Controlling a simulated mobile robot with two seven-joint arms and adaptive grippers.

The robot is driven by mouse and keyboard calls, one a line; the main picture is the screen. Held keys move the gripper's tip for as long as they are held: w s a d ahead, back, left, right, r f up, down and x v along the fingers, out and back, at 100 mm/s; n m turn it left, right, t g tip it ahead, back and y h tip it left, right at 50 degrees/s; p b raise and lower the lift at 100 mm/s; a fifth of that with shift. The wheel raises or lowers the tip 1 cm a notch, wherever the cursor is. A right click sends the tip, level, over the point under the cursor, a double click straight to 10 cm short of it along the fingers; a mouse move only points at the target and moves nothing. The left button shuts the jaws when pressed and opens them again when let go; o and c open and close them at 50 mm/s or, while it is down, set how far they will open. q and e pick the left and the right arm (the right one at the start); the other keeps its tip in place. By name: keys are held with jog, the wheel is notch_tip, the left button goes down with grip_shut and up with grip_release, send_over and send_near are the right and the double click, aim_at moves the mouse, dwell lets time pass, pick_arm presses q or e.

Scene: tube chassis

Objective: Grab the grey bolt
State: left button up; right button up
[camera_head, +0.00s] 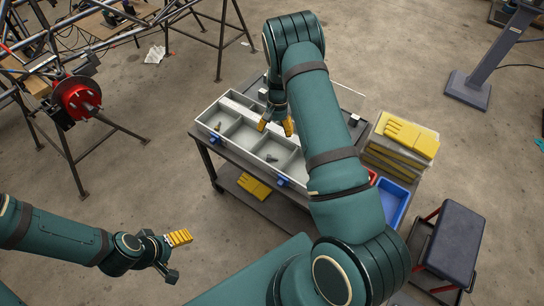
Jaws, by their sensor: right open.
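A light grey compartment tray (203,121) sits on a dark cart. A small dark grey-green piece (271,158), perhaps a bolt, lies in its front-middle compartment. Another small piece (217,127) lies in the left compartment. Both are too small to tell which is the grey bolt. My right gripper (275,127) points down over the tray, its yellow fingertips apart and empty, above and behind the front-middle piece. My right arm hides the right part of the tray. My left gripper (178,256) is away from the cart at lower left, its fingers apart and empty.
A black stool (452,240) stands at right. The tube chassis (62,130) is at upper left. Floor left of the cart is clear.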

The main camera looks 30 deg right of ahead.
send_over(272, 159)
jog(key=w+d, duration=0.1)
notch_tip(272, 159, down, 7)
jog(key=shift+w+d+f+b, duration=0.1)
jog(key=shift+d+f+b, duration=0.05)
jog(key=shift+b, duration=0.3)
jog(key=shift+w+a+b+x, duration=0.15)
jog(key=shift+b+x, duration=0.15)
jog(key=shift+x, duration=1)
jog(key=shift+w+a+b+x, duration=0.15)
jog(key=shift+b+x, duration=0.1)
jog(key=shift+x, duration=1.1)
jog(key=shift+d, duration=0.1)
jog(key=c, duration=1)
jog(key=shift+s, duration=0.1)
jog(key=shift+c, duration=1)
